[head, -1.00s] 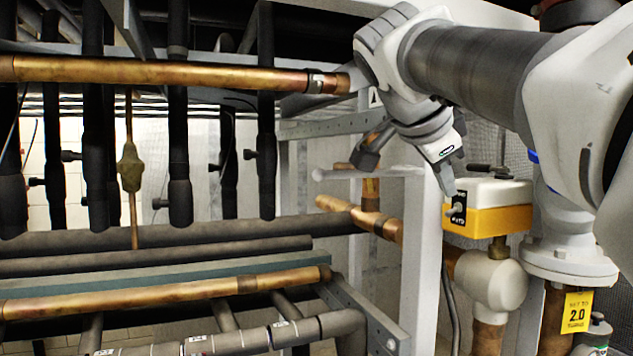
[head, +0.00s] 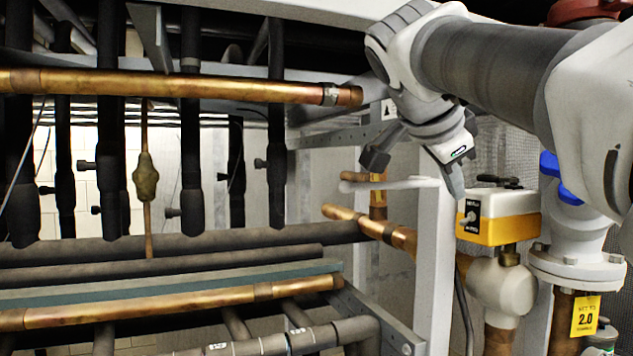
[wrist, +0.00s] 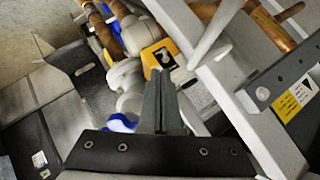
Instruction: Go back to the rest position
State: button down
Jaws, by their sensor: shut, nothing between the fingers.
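My gripper (head: 459,192) hangs below my wrist at the right of the head view. Its fingers point down and appear just left of the yellow and white valve actuator box (head: 499,215). In the wrist view the fingers (wrist: 160,78) are together and empty, with the yellow box (wrist: 160,55) showing behind their tips. The head view does not settle the distance between fingers and box; no contact is visible. My arm stretches in from the upper right, partly hiding the pipework behind it.
A pale upright frame post (head: 432,265) and a light grey bar (head: 390,184) stand near my gripper. A copper pipe (head: 180,86) ends left of my wrist. A blue handle (head: 562,180) and white flange (head: 577,268) lie below my arm. Black pipes fill the left.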

jog(key=s+a+f+n+y, duration=0.2)
jog(key=s+f+n, duration=0.3)
jog(key=f, duration=0.6)
jog(key=s+a+f+n+g+y, duration=0.1)
jog(key=s+a+f+n+y, duration=0.1)
jog(key=s+f+n, duration=0.4)
jog(key=s+a+f+n+g+y, duration=0.1)
jog(key=s+a+f+n+y, duration=0.2)
jog(key=f, duration=1.3)
jog(key=s+a+n, duration=0.1)
jog(key=s+n, duration=0.2)
jog(key=shift+s+f+n, duration=0.15)
jog(key=shift+s+n, duration=0.05)
jog(key=shift+n, duration=0.1)
jog(key=shift+a, duration=0.1)
